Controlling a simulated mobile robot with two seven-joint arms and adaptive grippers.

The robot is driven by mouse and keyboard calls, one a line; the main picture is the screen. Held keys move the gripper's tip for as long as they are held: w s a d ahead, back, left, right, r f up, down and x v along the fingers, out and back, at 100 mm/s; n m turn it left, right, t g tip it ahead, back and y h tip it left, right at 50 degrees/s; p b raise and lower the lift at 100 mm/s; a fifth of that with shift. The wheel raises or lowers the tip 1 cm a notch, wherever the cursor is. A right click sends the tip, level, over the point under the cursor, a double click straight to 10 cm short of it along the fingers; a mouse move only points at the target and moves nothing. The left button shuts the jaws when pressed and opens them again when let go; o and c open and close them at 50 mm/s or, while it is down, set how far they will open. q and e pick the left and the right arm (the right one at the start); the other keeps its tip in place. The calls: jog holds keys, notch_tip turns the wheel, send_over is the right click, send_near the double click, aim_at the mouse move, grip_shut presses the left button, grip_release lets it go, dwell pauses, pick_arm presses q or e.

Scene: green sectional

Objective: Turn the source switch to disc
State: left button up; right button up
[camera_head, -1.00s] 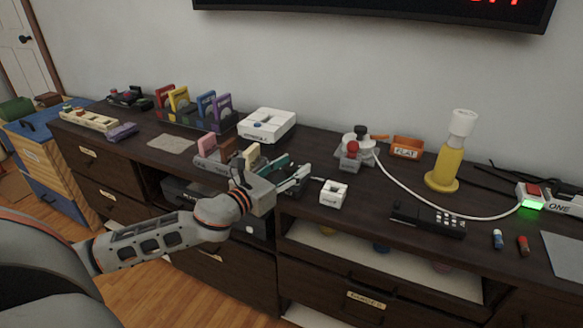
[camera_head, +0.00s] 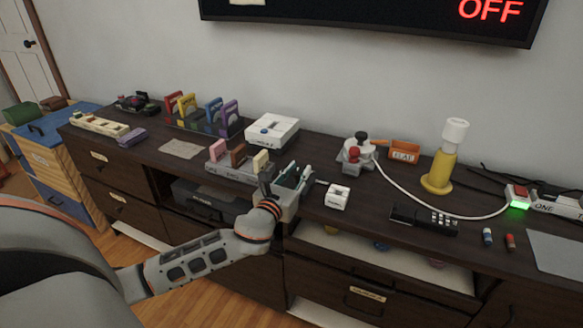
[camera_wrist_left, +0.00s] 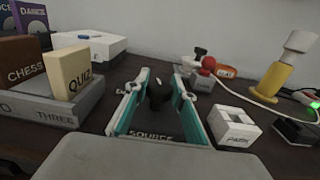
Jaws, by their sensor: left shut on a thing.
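The source switch is a dark box on the cabinet top, with its "SOURCE" label (camera_wrist_left: 152,135) facing me in the left wrist view. Its black knob (camera_wrist_left: 157,98) stands between the fingers of my left gripper (camera_wrist_left: 163,92), which is shut on it. The setting labels are mostly hidden by the fingers, so I cannot tell which one the knob points to. In the head view my left gripper (camera_head: 292,176) covers most of the switch. My right gripper is not in view.
A small white box (camera_head: 337,196) stands close right of the gripper. A rack with pink, brown and cream cartridges (camera_head: 238,158) is close left. A white console (camera_head: 272,131) stands behind. The wall screen (camera_head: 370,18) reads "OFF".

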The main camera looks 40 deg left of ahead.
pick_arm(q)
jog(key=n+y+p, duration=0.1)
jog(key=y, duration=0.1)
jog(key=n+g+y+p, duration=0.1)
jog(key=shift+d+r+n+y, duration=0.1)
jog(key=shift+r+n+y, duration=0.25)
jog(key=shift+n+y, duration=0.05)
jog(key=shift+f+n+g+y+p, duration=0.25)
jog(key=shift+n+g+y, duration=0.5)
jog(key=shift+y, duration=0.2)
jog(key=shift+f+n+g+y+p, duration=0.1)
jog(key=shift+n+g+y+p, duration=0.1)
jog(key=shift+n+g+y, duration=0.65)
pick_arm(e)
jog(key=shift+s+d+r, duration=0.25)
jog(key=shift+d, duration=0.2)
pick_arm(q)
jog(key=shift+y, duration=0.4)
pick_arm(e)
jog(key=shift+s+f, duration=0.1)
pick_arm(q)
jog(key=o, duration=1.1)
jog(key=shift+a, duration=0.2)
jog(key=v, duration=1.2)
jog(key=shift+r, duration=0.15)
